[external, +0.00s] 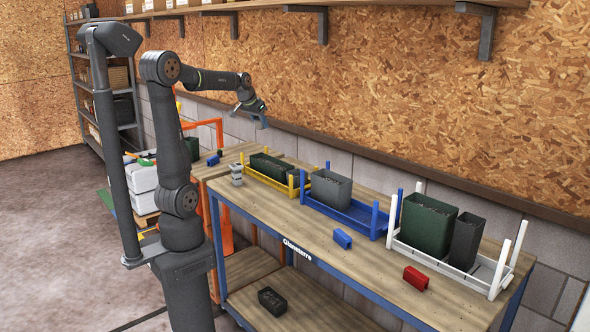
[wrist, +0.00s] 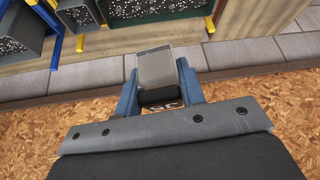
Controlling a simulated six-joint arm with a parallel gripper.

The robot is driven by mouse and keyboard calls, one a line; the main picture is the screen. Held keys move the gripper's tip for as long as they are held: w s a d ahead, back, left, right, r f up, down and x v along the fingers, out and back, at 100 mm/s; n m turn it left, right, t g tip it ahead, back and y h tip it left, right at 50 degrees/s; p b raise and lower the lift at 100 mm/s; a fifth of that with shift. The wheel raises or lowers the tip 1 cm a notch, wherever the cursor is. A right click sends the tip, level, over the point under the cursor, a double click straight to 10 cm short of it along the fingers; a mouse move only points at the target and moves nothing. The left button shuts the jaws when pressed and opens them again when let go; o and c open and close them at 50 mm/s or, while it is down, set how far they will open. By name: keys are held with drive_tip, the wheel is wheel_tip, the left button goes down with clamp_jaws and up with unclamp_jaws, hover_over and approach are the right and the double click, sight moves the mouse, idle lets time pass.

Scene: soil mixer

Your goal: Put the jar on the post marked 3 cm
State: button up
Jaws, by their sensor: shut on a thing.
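My gripper (external: 258,112) is raised above the back of the bench, near the wall. In the wrist view its two blue fingers (wrist: 163,82) are shut on a grey, square-sided block (wrist: 156,67). I cannot tell if this block is the jar. It hardly shows in the external view. Upright posts stand at the corners of a yellow tray (external: 265,182), a blue tray (external: 343,214) and a white tray (external: 446,261). No 3 cm mark is readable on any post.
Dark soil-filled boxes stand in the trays, such as a grey one (external: 331,189) and a green one (external: 428,223). Small grey pieces (external: 237,175) stand at the bench's left. A blue block (external: 342,238) and a red block (external: 416,278) lie along the front. A shelf (external: 330,14) runs above.

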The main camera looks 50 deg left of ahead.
drive_tip(key=s+a+f+n+y, duration=0.1)
drive_tip(key=s+a+f+n, duration=0.1)
drive_tip(key=s+a, duration=0.6)
hover_over(239, 163)
drive_tip(key=s, duration=0.2)
drive_tip(key=f, duration=0.8)
drive_tip(key=shift+s+d+f, duration=0.1)
drive_tip(key=shift+d+f, duration=0.25)
drive_tip(key=shift+d, duration=0.05)
drive_tip(key=shift+f, duration=2.25)
drive_tip(key=shift+f, duration=0.15)
drive_tip(key=o, duration=1)
